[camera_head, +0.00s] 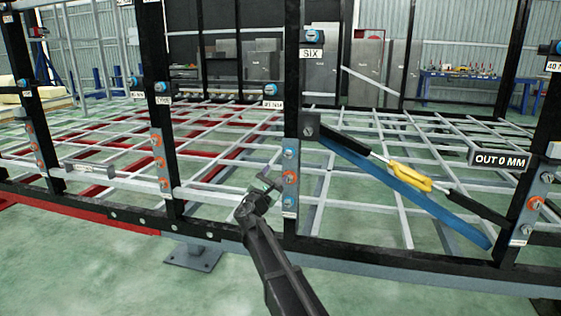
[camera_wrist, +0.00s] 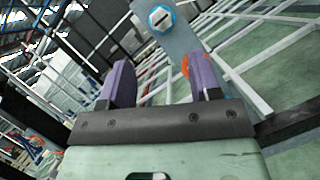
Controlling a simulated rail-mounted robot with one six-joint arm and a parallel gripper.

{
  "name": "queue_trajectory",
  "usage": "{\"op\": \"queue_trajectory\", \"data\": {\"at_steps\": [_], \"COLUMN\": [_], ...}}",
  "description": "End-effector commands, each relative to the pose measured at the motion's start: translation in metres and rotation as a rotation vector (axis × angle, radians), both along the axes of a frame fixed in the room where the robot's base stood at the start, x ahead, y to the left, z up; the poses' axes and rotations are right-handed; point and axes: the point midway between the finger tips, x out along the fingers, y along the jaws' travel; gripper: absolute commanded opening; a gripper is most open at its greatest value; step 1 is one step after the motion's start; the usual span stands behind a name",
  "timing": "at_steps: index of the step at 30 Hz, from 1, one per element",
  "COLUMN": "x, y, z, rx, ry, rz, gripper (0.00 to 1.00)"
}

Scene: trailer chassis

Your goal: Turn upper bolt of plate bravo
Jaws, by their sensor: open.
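A grey plate (camera_head: 291,167) is fixed to the black post under the SIX label, with a blue-ringed upper bolt (camera_head: 289,154), an orange middle bolt (camera_head: 290,177) and a blue lower bolt (camera_head: 289,201). I cannot read which plate is bravo. My gripper (camera_head: 268,184) is just left of this plate, open and empty. In the wrist view, the purple fingers of my gripper (camera_wrist: 162,80) stand wide apart. A blue-ringed bolt (camera_wrist: 161,19) on a grey plate (camera_wrist: 187,38) shows beyond the gap, apart from the fingers. An orange bolt (camera_wrist: 185,66) is partly hidden by the right finger.
Other bolted plates sit on posts at the left (camera_head: 159,148) and right (camera_head: 522,222). A yellow turnbuckle (camera_head: 409,175) and a blue diagonal bar (camera_head: 400,190) span the right bay. A pale rail (camera_head: 215,194) runs left of my gripper. Green floor in front is clear.

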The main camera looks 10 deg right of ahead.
Motion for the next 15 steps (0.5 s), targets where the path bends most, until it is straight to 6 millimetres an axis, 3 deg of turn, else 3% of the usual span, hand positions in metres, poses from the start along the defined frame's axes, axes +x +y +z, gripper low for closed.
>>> {"op": "queue_trajectory", "data": {"at_steps": [5,15], "x": [0.017,0.075], "y": [-0.011,-0.051], "z": [0.009,0.035], "rx": [0.003,0.005], "ry": [-0.001,-0.002], "rz": [-0.002,-0.002], "gripper": [0.57,0.57]}}
